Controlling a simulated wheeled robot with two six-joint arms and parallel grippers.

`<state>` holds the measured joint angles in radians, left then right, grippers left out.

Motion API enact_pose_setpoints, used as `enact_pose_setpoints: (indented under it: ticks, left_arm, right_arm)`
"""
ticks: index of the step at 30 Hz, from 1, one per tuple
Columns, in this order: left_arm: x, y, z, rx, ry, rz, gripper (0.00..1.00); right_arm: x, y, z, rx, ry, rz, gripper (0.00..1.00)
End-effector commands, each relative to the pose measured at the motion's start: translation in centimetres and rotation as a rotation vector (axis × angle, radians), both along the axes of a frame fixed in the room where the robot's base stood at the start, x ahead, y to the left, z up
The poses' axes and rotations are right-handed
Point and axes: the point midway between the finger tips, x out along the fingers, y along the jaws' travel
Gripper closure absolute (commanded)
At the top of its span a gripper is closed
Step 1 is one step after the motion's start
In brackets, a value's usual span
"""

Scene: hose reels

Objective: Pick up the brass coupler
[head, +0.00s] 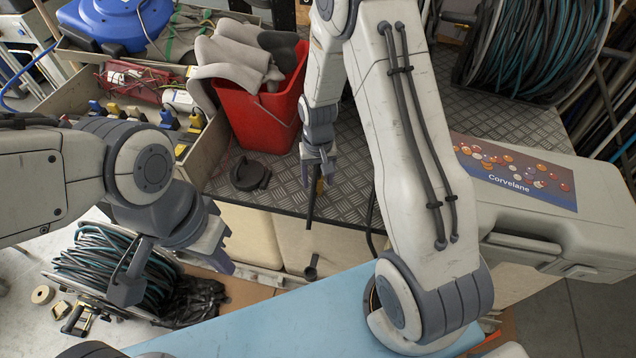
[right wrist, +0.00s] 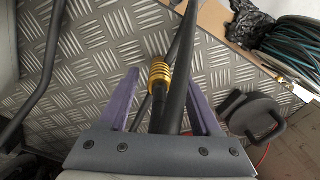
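The brass coupler (right wrist: 159,73) is a ribbed, gold-coloured sleeve on a thin dark hose in the right wrist view. It lies in the gap between the two purple fingers of my right gripper (right wrist: 162,78), which stand apart and do not visibly touch it. A thick black tube beside it covers part of its right side. In the head view the coupler is a small yellowish patch (head: 319,186) just below my right gripper (head: 318,165). My left gripper (head: 175,275) has its fingers wide apart, in front of the hose reel at the lower left, with nothing visible between them.
A red bucket (head: 262,118) with grey pieces and a round black cap (head: 250,174) stand on the diamond-plate surface (head: 355,150). A grey Corvelane case (head: 545,215) sits at the right. A teal hose reel (head: 105,262) lies lower left. Another reel is at the upper right.

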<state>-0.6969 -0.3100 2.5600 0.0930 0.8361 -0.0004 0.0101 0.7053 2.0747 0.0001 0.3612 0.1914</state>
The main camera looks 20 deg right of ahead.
Motion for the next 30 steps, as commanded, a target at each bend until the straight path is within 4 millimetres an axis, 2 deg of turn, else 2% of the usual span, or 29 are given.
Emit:
enact_pose_setpoints:
  ticks: [1, 4, 5, 17, 20, 25, 30]
  left_arm:
    - [0.0, 0.0, 0.0, 0.000, 0.000, 0.000, 1.00]
    - [0.0, 0.0, 0.0, 0.000, 0.000, 0.000, 1.00]
    - [0.0, 0.0, 0.0, 0.000, 0.000, 0.000, 1.00]
    - [0.0, 0.0, 0.0, 0.000, 0.000, 0.000, 1.00]
    - [0.0, 0.0, 0.0, 0.000, 0.000, 0.000, 1.00]
    - [0.0, 0.0, 0.1, 0.000, 0.000, 0.000, 1.00]
    - [0.0, 0.0, -0.1, 0.000, 0.000, 0.000, 1.00]
  right_arm:
    - [0.0, 0.0, 0.0, 0.000, 0.000, 0.000, 0.58]
    - [0.0, 0.0, 0.0, 0.000, 0.000, 0.000, 0.96]
    - [0.0, 0.0, 0.0, 0.000, 0.000, 0.000, 1.00]
    - [0.1, 0.0, 0.6, 0.000, -0.002, 0.000, 1.00]
    - [0.1, 0.0, 1.6, 0.000, -0.003, 0.000, 1.00]
    - [0.2, 0.0, 4.6, 0.000, -0.007, 0.000, 1.00]
    - [-2.5, -3.5, 6.6, -0.001, -0.003, -0.007, 1.00]
